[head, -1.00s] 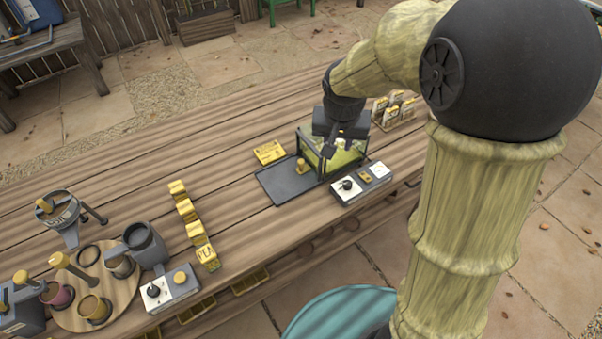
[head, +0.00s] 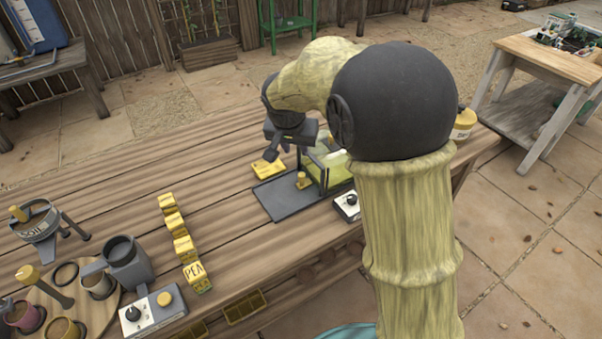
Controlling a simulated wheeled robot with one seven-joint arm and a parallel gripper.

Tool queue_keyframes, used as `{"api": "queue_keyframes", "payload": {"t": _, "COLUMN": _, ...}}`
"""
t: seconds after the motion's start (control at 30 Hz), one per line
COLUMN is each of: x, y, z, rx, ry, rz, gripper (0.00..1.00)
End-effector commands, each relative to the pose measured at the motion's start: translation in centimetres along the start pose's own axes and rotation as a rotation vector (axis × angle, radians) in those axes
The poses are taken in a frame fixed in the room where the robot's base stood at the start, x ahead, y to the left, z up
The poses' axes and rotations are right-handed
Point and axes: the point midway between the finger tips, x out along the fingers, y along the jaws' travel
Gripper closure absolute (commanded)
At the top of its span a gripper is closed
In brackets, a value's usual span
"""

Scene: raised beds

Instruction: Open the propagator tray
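The propagator tray (head: 289,202) is a dark flat base on the wooden bench. A dark-framed box with yellow-green clear panels (head: 335,160) stands at its right end, partly hidden by my arm. My gripper (head: 286,153) is above and behind the tray's left part, just left of the box top. Its fingers look spread, with nothing seen between them. I cannot see it touching the box.
A yellow packet (head: 267,169) lies behind the tray, close to my gripper. A control box with a dial (head: 347,205) stands right of the tray, partly hidden by my arm. Yellow blocks (head: 182,246) stand in a row to the left. Bare bench lies between them and the tray.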

Motion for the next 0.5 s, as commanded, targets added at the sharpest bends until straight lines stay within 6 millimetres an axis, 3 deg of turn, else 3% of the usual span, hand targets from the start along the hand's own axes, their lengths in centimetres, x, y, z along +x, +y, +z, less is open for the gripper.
{"api": "queue_keyframes", "payload": {"t": 0.5, "x": 8.8, "y": 0.1, "z": 0.2, "rx": -0.001, "ry": -0.005, "rz": 0.003, "gripper": 0.70}}
